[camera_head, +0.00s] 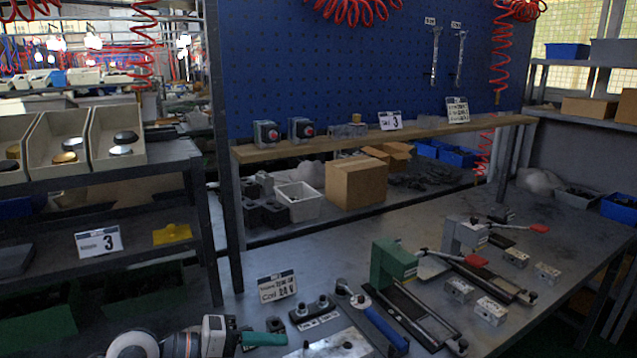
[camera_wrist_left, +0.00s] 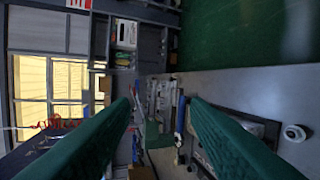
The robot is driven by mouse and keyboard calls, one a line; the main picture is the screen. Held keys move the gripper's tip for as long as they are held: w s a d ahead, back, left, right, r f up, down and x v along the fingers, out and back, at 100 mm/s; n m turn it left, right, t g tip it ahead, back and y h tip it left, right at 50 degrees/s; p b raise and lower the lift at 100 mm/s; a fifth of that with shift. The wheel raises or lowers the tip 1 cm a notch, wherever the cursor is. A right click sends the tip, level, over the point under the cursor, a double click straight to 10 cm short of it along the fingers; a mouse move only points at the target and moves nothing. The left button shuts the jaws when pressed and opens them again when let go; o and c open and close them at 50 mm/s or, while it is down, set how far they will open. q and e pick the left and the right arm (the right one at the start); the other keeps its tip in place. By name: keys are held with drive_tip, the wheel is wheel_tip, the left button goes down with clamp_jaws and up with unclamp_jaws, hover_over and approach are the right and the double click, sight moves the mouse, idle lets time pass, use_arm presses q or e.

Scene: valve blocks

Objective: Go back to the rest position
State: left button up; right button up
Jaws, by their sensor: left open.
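My left gripper (camera_head: 268,339) enters at the bottom left of the head view, low over the near edge of the workbench (camera_head: 352,235). It points right, and a green finger shows. In the left wrist view the two green fingers (camera_wrist_left: 160,99) stand wide apart with nothing between them, so it is open and empty. Several small silver valve blocks (camera_head: 490,310) lie on the right of the bench, well away from it. A green clamp fixture (camera_head: 393,262) and a grey clamp fixture (camera_head: 465,236) stand near them. My right gripper is in neither view.
A shelf rack with bins (camera_head: 117,140) stands at left. The bench behind the sign is clear.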

use_arm(q)
wheel_tip(320, 180, up, 6)
drive_tip(key=s+d+n+t+h, duration=0.2)
drive_tip(key=n+t+h, duration=0.2)
drive_tip(key=t+h, duration=0.1)
drive_tip(key=w+a+r+n+t+y, duration=0.2)
drive_tip(key=a+n+t+y, duration=0.25)
drive_tip(key=n+t, duration=0.45)
drive_tip(key=s+a+f+n+g+y, duration=0.3)
drive_tip(key=a+f+n+y, duration=0.8)
drive_tip(key=f+n+y, duration=0.4)
drive_tip(key=s+d+f+g+h, duration=0.1)
drive_tip(key=s+f+g, duration=0.55)
drive_tip(key=s, duration=0.45)
drive_tip(key=s+f+g, duration=0.6)
drive_tip(key=s+f, duration=0.2)
drive_tip(key=s, duration=0.2)
wheel_tip(320, 180, down, 29)
drive_tip(key=b, duration=0.4)
drive_tip(key=s+a+f+g+b, duration=0.2)
drive_tip(key=s+f, duration=1.5)
drive_tip(key=f, duration=0.3)
drive_tip(key=shift+s+a+b, duration=0.15)
drive_tip(key=shift+a+b, duration=0.15)
